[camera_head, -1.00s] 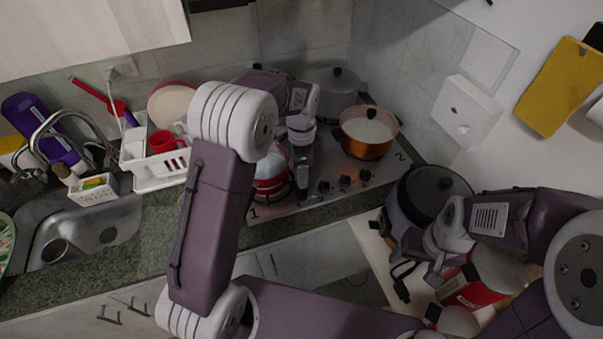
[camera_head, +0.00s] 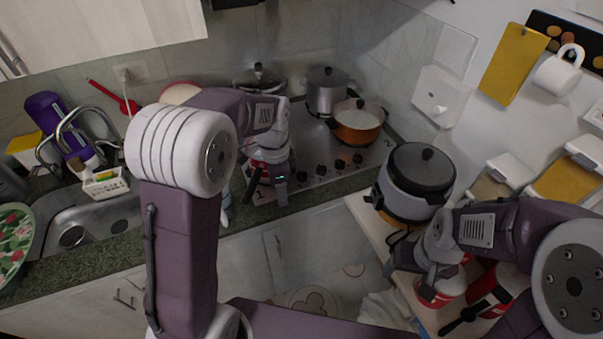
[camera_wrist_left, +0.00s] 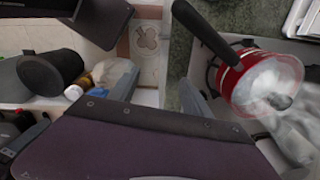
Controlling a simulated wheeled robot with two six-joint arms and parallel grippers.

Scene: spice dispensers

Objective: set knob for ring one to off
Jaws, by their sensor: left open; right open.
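The stove (camera_head: 318,184) has a front row of several dark knobs, including a left one (camera_head: 302,172) and a right one (camera_head: 357,159). The number 1 is printed at its front left corner and 2 at its right. I cannot tell which knob serves ring one, or how each is turned. My left gripper (camera_head: 267,187) is open over the front left corner, left of the knobs and apart from them. It partly hides a red pot, which shows in the left wrist view (camera_wrist_left: 236,82) with a dark handle. My right gripper (camera_head: 411,273) is open above the right counter.
A copper pot (camera_head: 356,122) and a steel pot (camera_head: 325,92) stand on the stove. A rice cooker (camera_head: 416,178) is on the right counter, with red-and-white containers below my right gripper. The sink (camera_head: 100,220) is left. Floor is free in front of the stove.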

